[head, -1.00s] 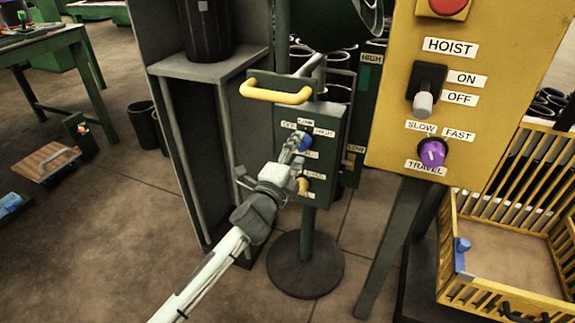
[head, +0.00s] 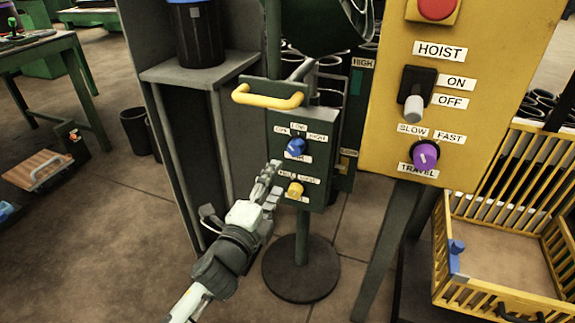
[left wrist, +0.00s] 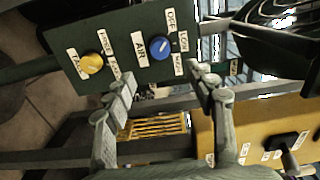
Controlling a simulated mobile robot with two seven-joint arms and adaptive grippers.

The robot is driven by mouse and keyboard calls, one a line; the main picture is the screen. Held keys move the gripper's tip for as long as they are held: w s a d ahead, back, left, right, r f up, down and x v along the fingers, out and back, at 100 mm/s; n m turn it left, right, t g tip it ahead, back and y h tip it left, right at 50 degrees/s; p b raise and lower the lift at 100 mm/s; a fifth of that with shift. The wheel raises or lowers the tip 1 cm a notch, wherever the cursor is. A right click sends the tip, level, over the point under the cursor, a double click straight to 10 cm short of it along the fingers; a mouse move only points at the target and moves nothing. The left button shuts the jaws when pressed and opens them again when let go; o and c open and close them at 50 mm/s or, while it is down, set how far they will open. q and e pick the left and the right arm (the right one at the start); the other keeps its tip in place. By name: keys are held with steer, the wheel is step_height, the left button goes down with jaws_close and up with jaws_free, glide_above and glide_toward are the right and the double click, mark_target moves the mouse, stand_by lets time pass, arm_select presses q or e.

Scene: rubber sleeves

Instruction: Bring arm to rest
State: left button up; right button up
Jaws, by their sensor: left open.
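My left gripper (head: 270,182) is open and empty in the head view, just in front of and left of the dark green control panel (head: 322,152). The panel carries a blue knob (head: 295,147) and, lower down, a yellow knob (head: 295,190). In the left wrist view the two fingers (left wrist: 165,105) are spread apart, with the blue knob (left wrist: 160,47) and yellow knob (left wrist: 91,62) beyond them. The fingers look apart from both knobs. My right gripper does not show.
A yellow bail handle (head: 267,97) juts out above the panel. The yellow hoist box (head: 390,140) with a purple travel knob (head: 425,156) stands at the right, above a yellow slatted crate (head: 445,240). A grey stand (head: 190,72) is at the left. Open floor lies at lower left.

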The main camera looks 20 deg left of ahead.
arm_select(q)
steer(key=s+a+f+n+g+y, duration=0.1)
steer(key=s+a+f+n+g, duration=0.2)
steer(key=f, duration=0.2)
steer(key=s+a+f+n+g+y+p, duration=0.1)
steer(key=s+a+f+n+g, duration=0.1)
steer(key=s+f+n, duration=0.3)
steer(key=s+a+f+n+g+y, duration=0.1)
steer(key=a+f+n+g+y, duration=0.15)
steer(key=f, duration=0.35)
steer(key=s+f+n+g+h+p, duration=0.1)
steer(key=s+f+n+g+h, duration=0.1)
steer(key=s+f+n+g, duration=0.4)
steer(key=s+f+g, duration=0.1)
steer(key=s+f, duration=0.3)
steer(key=s, duration=0.4)
steer(key=shift+s+d+f, duration=0.15)
steer(key=shift+s+d, duration=0.15)
steer(key=shift+d, duration=0.05)
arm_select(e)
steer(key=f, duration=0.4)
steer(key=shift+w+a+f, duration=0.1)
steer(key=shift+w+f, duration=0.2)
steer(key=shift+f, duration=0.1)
